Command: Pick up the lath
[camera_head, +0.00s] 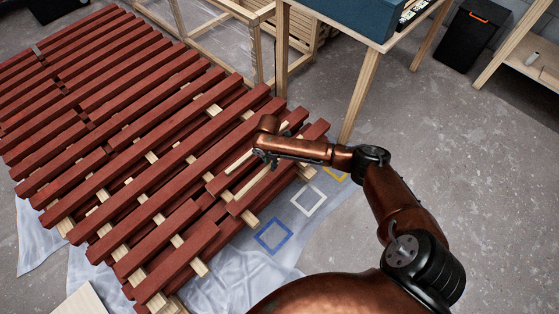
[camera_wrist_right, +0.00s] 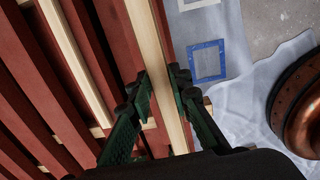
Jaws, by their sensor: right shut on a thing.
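The lath (camera_wrist_right: 148,45) is a long, pale, unpainted wooden strip among dark red painted battens (camera_head: 150,125). In the head view it shows as a pale strip (camera_head: 261,184) just below my right gripper (camera_head: 262,155). In the wrist view my right gripper (camera_wrist_right: 157,92) has one finger on each side of the lath and is shut on it. The lath lies along the red battens, close to the rack's right edge. I cannot tell whether it is clear of the rack. My left gripper is not in view.
Blue (camera_head: 273,236), white (camera_head: 309,201) and yellow (camera_head: 335,174) square outlines mark the pale sheet (camera_head: 235,290) beside the rack. A wooden table with a blue box (camera_head: 372,15) stands behind. A black bin (camera_head: 470,35) is at the back right. Concrete floor (camera_head: 480,150) is clear at right.

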